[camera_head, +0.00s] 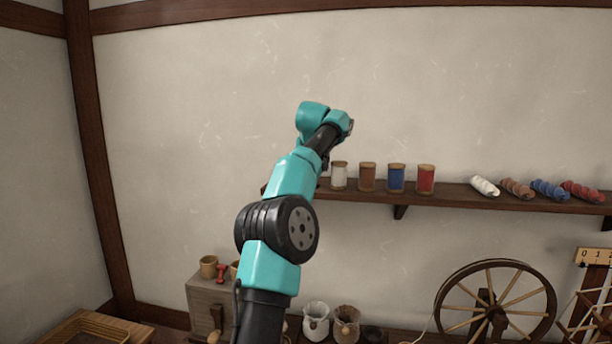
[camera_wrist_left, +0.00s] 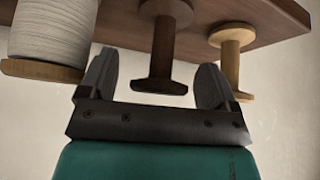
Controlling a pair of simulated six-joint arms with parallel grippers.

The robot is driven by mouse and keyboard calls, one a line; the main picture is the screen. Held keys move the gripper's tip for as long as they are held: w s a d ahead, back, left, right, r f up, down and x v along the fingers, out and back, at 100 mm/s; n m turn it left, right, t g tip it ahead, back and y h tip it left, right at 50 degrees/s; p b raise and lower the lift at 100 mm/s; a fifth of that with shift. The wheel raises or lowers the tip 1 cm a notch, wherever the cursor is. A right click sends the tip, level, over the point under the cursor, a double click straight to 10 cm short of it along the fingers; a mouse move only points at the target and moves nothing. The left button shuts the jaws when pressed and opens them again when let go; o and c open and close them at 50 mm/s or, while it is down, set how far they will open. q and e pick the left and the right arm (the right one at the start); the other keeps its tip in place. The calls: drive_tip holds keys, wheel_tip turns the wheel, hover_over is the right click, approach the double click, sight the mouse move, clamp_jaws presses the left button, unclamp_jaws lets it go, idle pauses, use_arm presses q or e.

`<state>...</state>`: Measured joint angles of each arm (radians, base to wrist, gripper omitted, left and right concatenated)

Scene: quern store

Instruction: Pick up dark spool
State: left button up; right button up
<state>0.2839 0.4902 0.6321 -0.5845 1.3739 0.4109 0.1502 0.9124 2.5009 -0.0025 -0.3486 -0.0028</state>
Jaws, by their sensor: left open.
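The dark spool (camera_wrist_left: 164,48), an empty dark brown wooden one, stands on the shelf, which looks upside down in the left wrist view. My left gripper (camera_wrist_left: 155,82) is open. Its fingertips lie to either side of the dark spool's flange in that picture, with gaps on both sides; I cannot tell how deep the spool sits between them. In the head view my arm reaches to the shelf's left end, and the fingers and dark spool are hidden behind it. My right gripper is in neither view.
Beside the dark spool are a white thread spool (camera_wrist_left: 52,35) and a pale empty spool (camera_wrist_left: 231,58). The wall shelf (camera_head: 450,200) also holds brown (camera_head: 367,177), blue (camera_head: 396,178) and red (camera_head: 426,179) spools and several skeins. A spinning wheel (camera_head: 497,305) stands below.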

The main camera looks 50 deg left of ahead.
use_arm(q)
drive_tip(key=shift+w+a+f, duration=0.2)
drive_tip(key=shift+a+f, duration=0.1)
drive_tip(key=shift+f, duration=0.25)
drive_tip(key=shift+c, duration=0.3)
drive_tip(key=c, duration=0.9)
